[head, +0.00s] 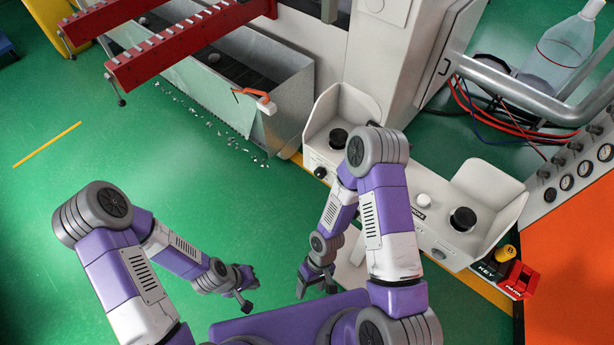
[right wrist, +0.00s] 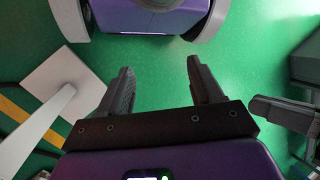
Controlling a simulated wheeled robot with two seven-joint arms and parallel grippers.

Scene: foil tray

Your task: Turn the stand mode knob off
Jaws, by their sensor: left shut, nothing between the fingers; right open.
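A white control stand (head: 447,255) stands in front of the machine, at the centre right of the head view. It carries a large black knob (head: 338,138) at its left end and another (head: 463,219) at its right end. A small dark knob (head: 321,172) is on its left front face. I cannot tell which is the mode knob; labels are too small to read surely. My right gripper (head: 316,288) is open and empty, low in front of the stand, apart from it. It also shows in the right wrist view (right wrist: 160,82). My left gripper (head: 246,292) is shut and empty, farther left.
A grey metal trough (head: 240,85) and red rails (head: 185,42) are at the upper left, with scraps on the floor. An orange panel (head: 572,255) with gauges and a red block (head: 519,279) are at the right. Green floor (head: 110,170) is clear at the left.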

